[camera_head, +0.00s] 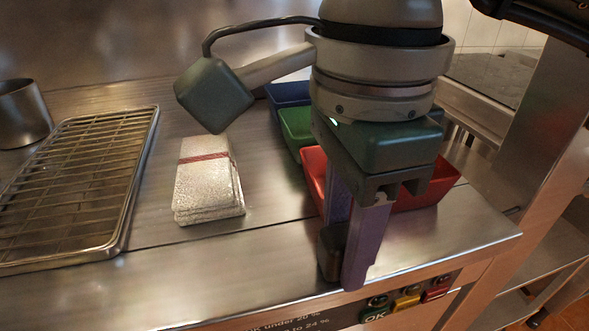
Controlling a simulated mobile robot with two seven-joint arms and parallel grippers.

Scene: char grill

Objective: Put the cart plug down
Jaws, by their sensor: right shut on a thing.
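My right gripper (345,268) comes down from the top of the head view, its two purple fingers over the front edge of the steel counter. It is shut on a small dark block (331,250) at the fingertips, which I take to be the cart plug. The fingers cover part of it. I cannot tell whether its lower end touches the counter (230,265). My left gripper is not in view.
Red (314,172), green (291,133) and blue (285,93) bins stand behind the gripper. Several coloured buttons (407,300) line the counter front. Bare counter lies between packets and gripper.

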